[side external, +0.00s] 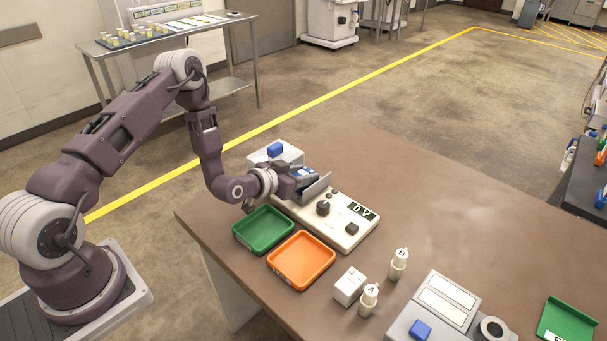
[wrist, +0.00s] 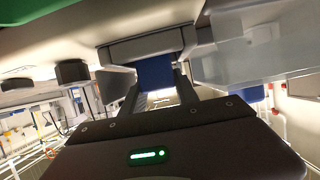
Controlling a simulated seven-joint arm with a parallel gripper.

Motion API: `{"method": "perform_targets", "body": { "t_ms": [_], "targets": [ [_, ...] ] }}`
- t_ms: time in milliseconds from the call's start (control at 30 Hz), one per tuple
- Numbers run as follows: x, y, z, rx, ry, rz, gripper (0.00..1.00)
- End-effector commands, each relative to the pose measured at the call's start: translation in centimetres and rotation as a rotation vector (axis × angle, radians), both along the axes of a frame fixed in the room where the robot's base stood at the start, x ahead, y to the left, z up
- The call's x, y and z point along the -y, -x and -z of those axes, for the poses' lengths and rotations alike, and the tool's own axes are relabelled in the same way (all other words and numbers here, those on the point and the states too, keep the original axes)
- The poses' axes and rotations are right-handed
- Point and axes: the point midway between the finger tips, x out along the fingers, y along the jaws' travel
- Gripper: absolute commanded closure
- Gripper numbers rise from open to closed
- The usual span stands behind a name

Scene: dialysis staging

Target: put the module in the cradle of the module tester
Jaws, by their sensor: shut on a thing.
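My gripper (side external: 297,181) is shut on the module (side external: 307,172), of which a blue part shows, at the back left of the module tester (side external: 345,232). In the wrist view the blue part of the module (wrist: 155,72) sits between the two fingers of my gripper (wrist: 160,84). The tester is a pale box with knobs and a display reading 0 V. A grey slanted panel (side external: 317,190), perhaps part of the cradle, stands beside the module. Whether the module touches or rests in the cradle is hidden.
A grey box with a blue top block (side external: 275,150) stands behind my gripper. A green tray (side external: 263,230) and an orange tray (side external: 301,260) lie in front. A white block (side external: 349,286), bottles A (side external: 369,300) and B (side external: 399,264) stand nearer. The table's right middle is clear.

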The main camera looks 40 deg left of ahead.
Motion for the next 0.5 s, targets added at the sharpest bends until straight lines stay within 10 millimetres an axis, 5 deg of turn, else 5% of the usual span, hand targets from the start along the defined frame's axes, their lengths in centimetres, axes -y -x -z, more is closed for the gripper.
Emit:
{"method": "perform_targets", "body": {
  "t_ms": [133, 167, 200, 500],
  "targets": [
    [0.01, -0.01, 0.29, 0.001, 0.000, 0.000, 1.00],
    [0.00, -0.01, 0.26, 0.000, 0.000, 0.000, 0.58],
    [0.00, 0.00, 0.25, 0.000, 0.000, 0.000, 0.55],
    [-0.01, -0.01, -0.08, 0.000, 0.000, 0.000, 0.55]
  ]
}}
